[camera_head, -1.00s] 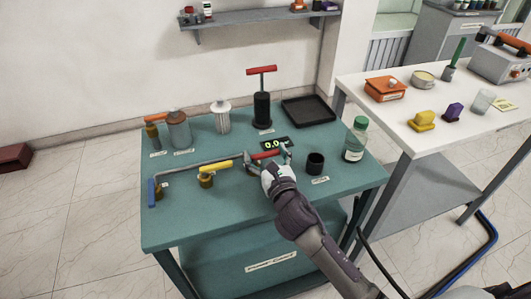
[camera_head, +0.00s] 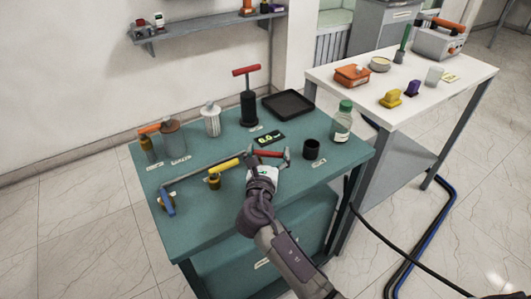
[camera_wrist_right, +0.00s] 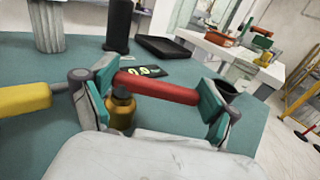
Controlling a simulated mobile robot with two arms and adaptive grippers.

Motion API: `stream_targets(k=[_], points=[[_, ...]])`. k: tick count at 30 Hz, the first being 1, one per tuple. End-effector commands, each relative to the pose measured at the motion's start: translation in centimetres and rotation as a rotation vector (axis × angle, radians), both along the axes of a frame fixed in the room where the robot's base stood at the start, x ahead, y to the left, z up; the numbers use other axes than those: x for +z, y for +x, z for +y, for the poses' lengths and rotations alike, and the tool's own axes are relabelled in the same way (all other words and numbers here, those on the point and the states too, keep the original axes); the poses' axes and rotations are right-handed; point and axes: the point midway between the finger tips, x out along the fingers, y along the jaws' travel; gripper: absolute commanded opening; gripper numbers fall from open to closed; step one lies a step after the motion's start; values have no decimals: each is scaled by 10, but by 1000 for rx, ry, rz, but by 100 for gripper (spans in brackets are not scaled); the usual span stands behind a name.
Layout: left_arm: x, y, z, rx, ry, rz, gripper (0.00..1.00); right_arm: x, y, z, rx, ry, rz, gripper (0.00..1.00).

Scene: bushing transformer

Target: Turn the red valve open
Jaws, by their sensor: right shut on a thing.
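The red valve (camera_head: 268,154) is a red bar handle on a brass body, on the pipe at the middle of the green table. In the right wrist view, the red handle (camera_wrist_right: 157,88) runs across between the two fingers, with the brass body (camera_wrist_right: 120,110) below it. My right gripper (camera_head: 267,158) is shut on the handle, one finger at each end. It also shows in the right wrist view (camera_wrist_right: 160,98). My left gripper is not in view.
A yellow-handled valve (camera_head: 222,165) and a blue-handled valve (camera_head: 167,201) lie left on the same pipe. A lit display (camera_head: 269,139) sits behind the red valve. A black cup (camera_head: 311,150) and a green-capped bottle (camera_head: 342,122) stand to the right.

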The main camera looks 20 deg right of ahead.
Motion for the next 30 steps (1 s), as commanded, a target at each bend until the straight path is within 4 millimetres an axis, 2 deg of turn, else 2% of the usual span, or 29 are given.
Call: stream_targets(k=[9, 29, 30], points=[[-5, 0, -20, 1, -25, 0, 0, 0, -4, 5, -156, -3, 0, 25], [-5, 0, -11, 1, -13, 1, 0, 0, -6, 4, -210, -3, 3, 25], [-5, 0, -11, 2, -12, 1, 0, -1, -6, 4, -210, -3, 3, 94]])
